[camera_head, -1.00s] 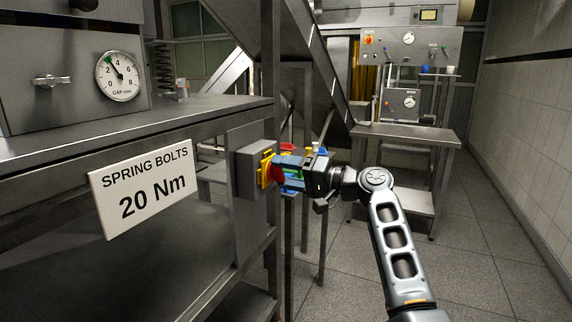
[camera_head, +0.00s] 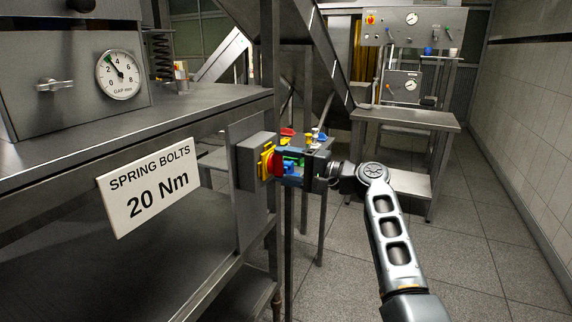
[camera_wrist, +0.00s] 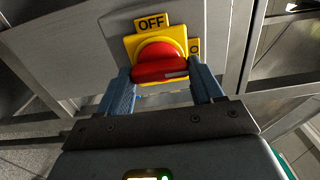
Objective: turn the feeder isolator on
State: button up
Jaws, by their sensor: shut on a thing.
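The feeder isolator is a grey box (camera_head: 251,160) with a yellow plate (camera_head: 266,161) and a red rotary handle (camera_head: 279,163). In the wrist view the red handle (camera_wrist: 158,68) lies roughly across the yellow plate (camera_wrist: 131,44), with a pale mark near its right end. An OFF label (camera_wrist: 152,23) is above the plate. A second label (camera_wrist: 195,47) at the right is partly hidden, only an O showing. My gripper (camera_head: 287,165) faces the plate, its blue fingers on either side of the handle, shut on it.
A steel bench (camera_head: 200,105) with a SPRING BOLTS 20 Nm sign (camera_head: 150,187) is left of the isolator. Steel posts and a small stand with coloured items (camera_head: 313,138) are close behind my gripper. Open floor (camera_head: 470,250) lies to the right.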

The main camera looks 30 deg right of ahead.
jog(key=shift+d, duration=0.1)
jog(key=o, duration=1)
jog(key=shift+o, duration=0.2)
jog(key=b+v, duration=0.1)
jog(key=v, duration=0.6)
jog(key=shift+s+d, duration=0.2)
jog(key=shift+s, duration=0.15)
jog(key=shift+f, duration=0.15)
